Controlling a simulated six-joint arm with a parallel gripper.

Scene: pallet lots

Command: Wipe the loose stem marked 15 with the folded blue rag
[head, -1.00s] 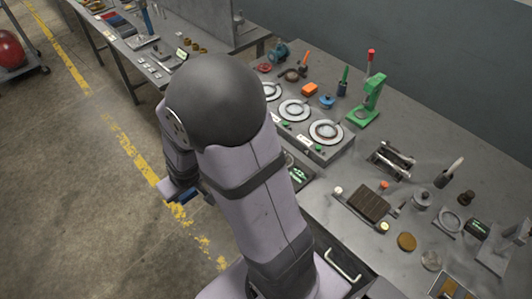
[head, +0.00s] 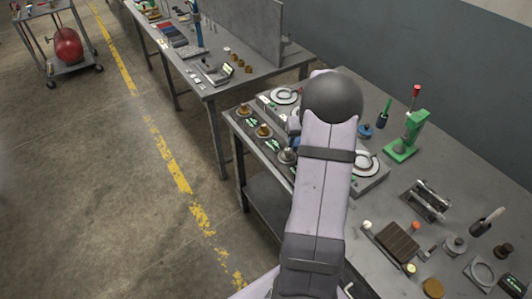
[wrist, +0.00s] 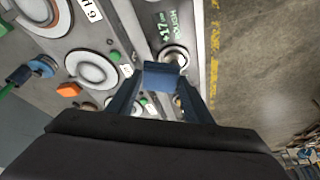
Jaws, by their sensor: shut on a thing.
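My gripper (wrist: 160,84) is shut on the folded blue rag (wrist: 160,76) in the wrist view. The rag is above the front part of the bench. A round metal stem (wrist: 174,56) stands just beyond the rag, beside a dark panel with green lettering (wrist: 163,25). In the head view, several stems with brass or grey tops stand along the bench's front edge, among them a brass one (head: 264,131) and a grey one (head: 287,156). I cannot read a 15 on any of them.
Round dial plates (head: 366,164) sit on a raised grey block behind the stems. A green press (head: 408,138) stands farther right. A second bench (head: 240,70) is at the back left. The floor with the yellow line (head: 165,155) is clear.

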